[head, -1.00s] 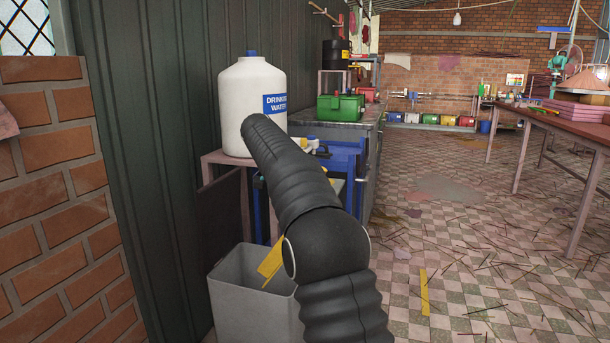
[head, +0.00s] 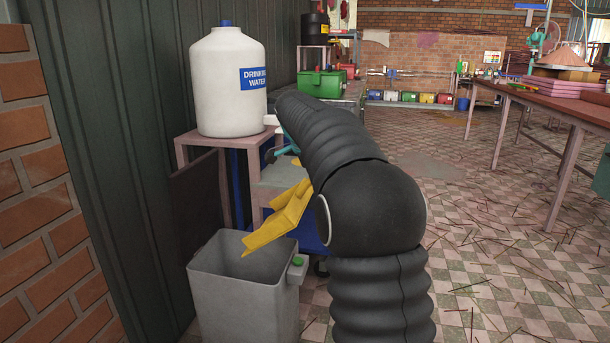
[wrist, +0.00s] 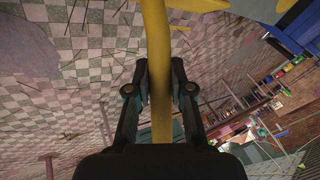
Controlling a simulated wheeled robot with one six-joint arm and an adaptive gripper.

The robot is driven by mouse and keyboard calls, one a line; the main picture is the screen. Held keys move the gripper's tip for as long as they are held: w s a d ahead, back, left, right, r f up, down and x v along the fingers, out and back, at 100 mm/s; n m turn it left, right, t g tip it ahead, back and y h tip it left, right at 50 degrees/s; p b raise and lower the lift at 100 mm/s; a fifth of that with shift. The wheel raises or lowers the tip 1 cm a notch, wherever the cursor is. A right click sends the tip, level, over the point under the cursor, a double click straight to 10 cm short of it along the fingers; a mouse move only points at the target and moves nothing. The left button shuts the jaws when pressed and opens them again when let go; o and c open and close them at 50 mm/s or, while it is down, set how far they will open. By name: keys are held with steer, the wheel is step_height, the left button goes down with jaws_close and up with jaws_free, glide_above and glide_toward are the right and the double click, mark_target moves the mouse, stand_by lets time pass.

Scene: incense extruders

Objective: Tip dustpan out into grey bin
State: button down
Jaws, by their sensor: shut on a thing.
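The yellow dustpan (head: 280,217) is tilted in the head view, its lower edge just over the right part of the grey bin's mouth. The grey bin (head: 240,305) stands on the floor by the dark green wall, open at the top. I cannot see its bottom or whether anything lies in the dustpan. In the wrist view my gripper (wrist: 160,85) is shut on the dustpan's yellow handle (wrist: 158,50), with a finger on each side. In the head view my black arm hides the gripper.
A white drinking water container (head: 228,85) stands on a pinkish stand (head: 195,150) behind the bin. A green button-like part (head: 298,262) is at the bin's right rim. A long table (head: 560,108) is at the right. Thin sticks litter the checkered floor (head: 500,240).

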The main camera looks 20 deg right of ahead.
steer(key=s+d+f+m+t+y+b, duration=0.2)
steer(key=s+d+f+t+y+b, duration=0.2)
steer(key=d+f+b, duration=0.3)
steer(key=shift+s+d+f+y+b, duration=0.35)
steer(key=shift+s+d+y+b, duration=0.4)
steer(key=shift+b, duration=1.5)
steer(key=shift+s+a, duration=0.15)
